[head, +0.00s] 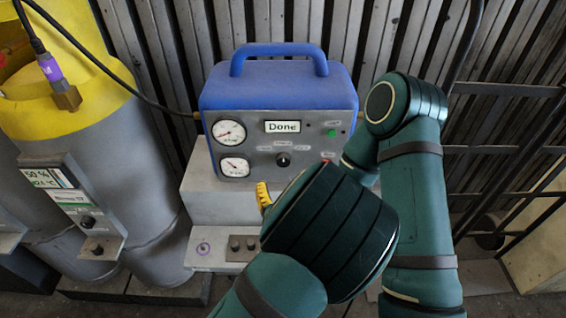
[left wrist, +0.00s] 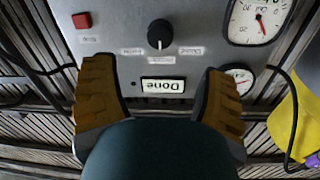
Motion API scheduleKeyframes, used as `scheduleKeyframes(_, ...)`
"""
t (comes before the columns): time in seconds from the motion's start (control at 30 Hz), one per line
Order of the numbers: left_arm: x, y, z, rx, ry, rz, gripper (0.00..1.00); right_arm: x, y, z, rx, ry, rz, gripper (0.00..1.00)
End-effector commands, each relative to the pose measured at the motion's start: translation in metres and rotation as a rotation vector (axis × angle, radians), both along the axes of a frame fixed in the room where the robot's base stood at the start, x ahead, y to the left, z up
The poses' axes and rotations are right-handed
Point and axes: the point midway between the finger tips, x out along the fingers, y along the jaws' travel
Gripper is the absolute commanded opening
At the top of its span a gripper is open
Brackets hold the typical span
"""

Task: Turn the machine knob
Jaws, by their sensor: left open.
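The machine is a box with a blue top (head: 275,88) and a grey front panel. Its black knob (head: 283,159) sits below the "Done" display (head: 283,127) in the head view. In the left wrist view, which looks upside down, the knob (left wrist: 159,34) is at the top middle, with labels around it. My left gripper (left wrist: 160,75) is open, its two yellow fingers wide apart with nothing between them. The knob shows beyond the fingertips, apart from them. In the head view only a yellow finger of my left gripper (head: 263,196) shows, below the panel; my arm hides the rest. My right gripper is not in view.
Two gauges (head: 229,132) are on the panel's left, with a green button (head: 332,133) and a red button (left wrist: 82,20) at its other side. The machine stands on a grey plinth (head: 212,210). Grey tanks with a yellow top (head: 70,120) stand left; a dark metal rack (head: 505,90) is right.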

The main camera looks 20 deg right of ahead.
Motion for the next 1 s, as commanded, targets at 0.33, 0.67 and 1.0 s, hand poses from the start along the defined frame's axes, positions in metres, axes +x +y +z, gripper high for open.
scheduleKeyframes(0.33, 0.064, -0.022, -0.001, 0.000, 0.000, 0.000, 0.73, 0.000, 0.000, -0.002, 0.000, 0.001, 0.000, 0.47)
scheduleKeyframes(0.67, 0.092, -0.032, 0.000, -0.001, 0.001, 0.000, 0.73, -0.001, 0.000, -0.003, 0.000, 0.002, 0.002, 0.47)
scheduleKeyframes(1.0, 0.093, -0.033, 0.000, 0.001, 0.002, 0.000, 0.60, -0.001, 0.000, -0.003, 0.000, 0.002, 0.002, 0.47)
